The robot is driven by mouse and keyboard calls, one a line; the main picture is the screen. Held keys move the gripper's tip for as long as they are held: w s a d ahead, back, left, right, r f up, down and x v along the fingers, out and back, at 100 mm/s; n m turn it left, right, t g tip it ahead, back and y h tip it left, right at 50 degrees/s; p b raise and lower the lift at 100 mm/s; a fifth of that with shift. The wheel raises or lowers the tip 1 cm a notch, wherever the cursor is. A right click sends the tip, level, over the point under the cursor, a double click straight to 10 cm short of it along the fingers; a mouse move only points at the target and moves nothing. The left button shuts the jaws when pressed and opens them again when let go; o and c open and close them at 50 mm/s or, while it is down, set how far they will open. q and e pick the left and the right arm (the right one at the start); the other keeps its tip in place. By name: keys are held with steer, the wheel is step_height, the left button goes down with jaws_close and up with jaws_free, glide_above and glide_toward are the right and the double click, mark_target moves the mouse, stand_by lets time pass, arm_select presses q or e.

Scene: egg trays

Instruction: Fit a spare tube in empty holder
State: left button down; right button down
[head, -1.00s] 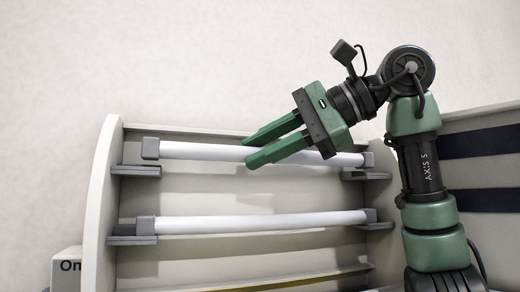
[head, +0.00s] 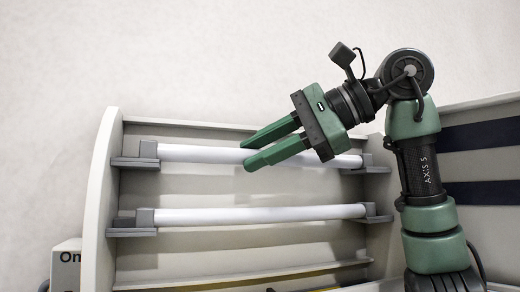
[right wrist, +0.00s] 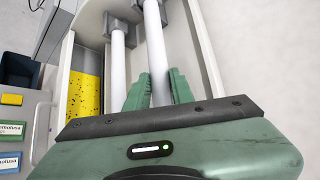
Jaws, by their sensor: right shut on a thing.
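My right gripper (head: 252,151) is shut on the upper white tube (head: 200,153), right of its middle. The tube lies level along the upper pair of grey holders. Its left end cap is down at the left upper holder (head: 133,162), and its right end is at the right upper holder (head: 378,169); I cannot tell whether it is fully seated. In the right wrist view the held tube (right wrist: 157,50) runs between the green fingers. A second white tube (head: 250,215) sits in the lower holders (head: 130,232). My left gripper is in neither view.
The pale cabinet's curved side wall (head: 97,200) stands left of the tubes. A box marked "On" (head: 66,265) is outside it. A dark-striped panel (head: 485,150) is at right. The wrist view shows a yellow speckled panel (right wrist: 84,85). Above the cabinet is clear.

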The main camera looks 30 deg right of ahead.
steer(key=c, duration=1.1)
jaws_free()
